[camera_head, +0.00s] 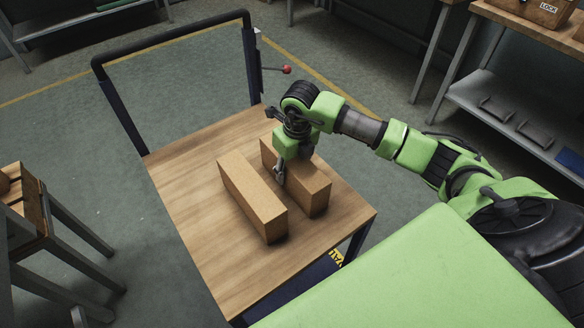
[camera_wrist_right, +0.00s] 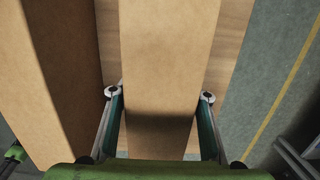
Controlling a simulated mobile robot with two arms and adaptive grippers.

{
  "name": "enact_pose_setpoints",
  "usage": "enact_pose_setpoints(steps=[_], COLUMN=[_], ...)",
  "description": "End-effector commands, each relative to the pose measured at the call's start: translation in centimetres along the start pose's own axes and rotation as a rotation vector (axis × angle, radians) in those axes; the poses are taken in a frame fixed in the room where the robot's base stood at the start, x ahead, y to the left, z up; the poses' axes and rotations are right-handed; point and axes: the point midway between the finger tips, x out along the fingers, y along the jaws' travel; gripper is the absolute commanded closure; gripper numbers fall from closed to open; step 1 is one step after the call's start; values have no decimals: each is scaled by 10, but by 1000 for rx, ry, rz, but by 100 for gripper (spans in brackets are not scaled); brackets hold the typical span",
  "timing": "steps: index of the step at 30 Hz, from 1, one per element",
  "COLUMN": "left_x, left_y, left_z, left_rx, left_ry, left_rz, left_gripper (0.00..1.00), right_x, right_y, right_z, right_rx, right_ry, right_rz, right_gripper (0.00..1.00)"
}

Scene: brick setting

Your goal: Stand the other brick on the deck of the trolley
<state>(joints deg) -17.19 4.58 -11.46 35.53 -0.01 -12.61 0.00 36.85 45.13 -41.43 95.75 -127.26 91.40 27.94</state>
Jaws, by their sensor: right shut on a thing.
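The trolley's wooden deck (camera_head: 185,170) is in the middle of the head view. Two long tan bricks are on it, side by side and roughly parallel, with a narrow gap between them. The left brick (camera_head: 252,196) is clear of the gripper. My right gripper (camera_head: 289,170) is shut on the right brick (camera_head: 308,188), with its fingers on the brick's two long sides. In the right wrist view the held brick (camera_wrist_right: 168,55) lies between the two fingers (camera_wrist_right: 160,95), and the left brick (camera_wrist_right: 50,80) is beside it. The held brick's underside is hidden. My left gripper is not in view.
The trolley's dark push handle (camera_head: 170,40) rises at the far end. A lever with a red knob (camera_head: 286,69) is beside it. A wooden-topped stand (camera_head: 25,210) is at left and a metal-shelved bench (camera_head: 515,120) at right. Bare deck lies left of the bricks.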

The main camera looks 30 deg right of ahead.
Motion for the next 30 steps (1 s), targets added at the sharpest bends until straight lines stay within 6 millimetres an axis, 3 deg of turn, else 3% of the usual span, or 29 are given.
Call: enact_pose_setpoints(steps=[2, 3, 4, 17, 30], left_x=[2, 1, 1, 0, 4], left_y=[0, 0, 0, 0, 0], left_z=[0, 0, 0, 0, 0], left_rx=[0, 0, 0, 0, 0], left_ry=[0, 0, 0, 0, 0], left_rz=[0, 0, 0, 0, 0], left_gripper=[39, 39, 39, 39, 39], right_x=[0, 1, 1, -4, -90], right_y=[0, 0, 0, 0, 0], right_z=[2, 0, 0, 1, 1], right_rx=[0, 0, 0, 0, -1], right_ry=[-6, 0, 0, -2, -4], right_rz=[1, 0, 0, 0, -1], right_gripper=[100, 46, 39, 39, 39])
